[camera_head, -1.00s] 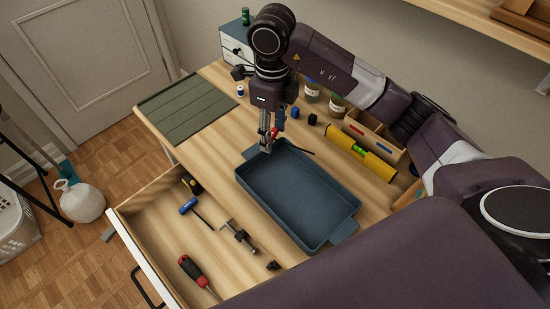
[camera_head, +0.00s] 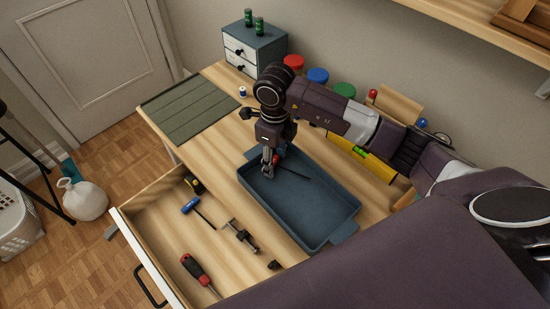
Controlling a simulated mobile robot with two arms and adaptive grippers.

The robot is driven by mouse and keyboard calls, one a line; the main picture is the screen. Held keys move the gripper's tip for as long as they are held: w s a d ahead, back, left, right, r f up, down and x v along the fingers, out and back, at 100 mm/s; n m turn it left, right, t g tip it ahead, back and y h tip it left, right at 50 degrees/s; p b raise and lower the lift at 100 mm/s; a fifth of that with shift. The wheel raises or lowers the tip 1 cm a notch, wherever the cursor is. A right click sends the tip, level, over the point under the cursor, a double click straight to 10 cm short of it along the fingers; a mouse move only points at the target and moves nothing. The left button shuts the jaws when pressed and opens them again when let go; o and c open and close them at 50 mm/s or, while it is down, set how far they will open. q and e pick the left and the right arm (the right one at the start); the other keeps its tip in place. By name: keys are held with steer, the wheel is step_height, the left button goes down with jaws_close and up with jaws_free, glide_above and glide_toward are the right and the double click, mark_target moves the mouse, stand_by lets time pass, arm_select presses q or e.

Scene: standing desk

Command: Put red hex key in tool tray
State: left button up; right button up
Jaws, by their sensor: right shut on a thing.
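The tool tray (camera_head: 318,231) is a dark blue rectangular tray with end handles, lying on the wooden desk. My right gripper (camera_head: 270,172) points down over the tray's far left end. It is shut on the red hex key (camera_head: 293,172), whose red part shows beside the fingers and whose dark shaft reaches right over the tray. I cannot tell whether the key touches the tray floor. My left gripper is not in view.
An open drawer (camera_head: 150,262) at the front left holds a blue-handled tool (camera_head: 190,206), a clamp (camera_head: 242,236) and a red screwdriver (camera_head: 195,270). A green mat (camera_head: 190,108) lies at the back left. A yellow level (camera_head: 372,165) lies right of the tray, partly behind my arm.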

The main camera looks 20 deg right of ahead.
steer(key=shift+f, duration=0.15)
steer(key=o, duration=1.1)
steer(key=shift+r, duration=0.35)
step_height(320, 180, up, 12)
steer(key=b, duration=0.1)
steer(key=shift+f, duration=0.15)
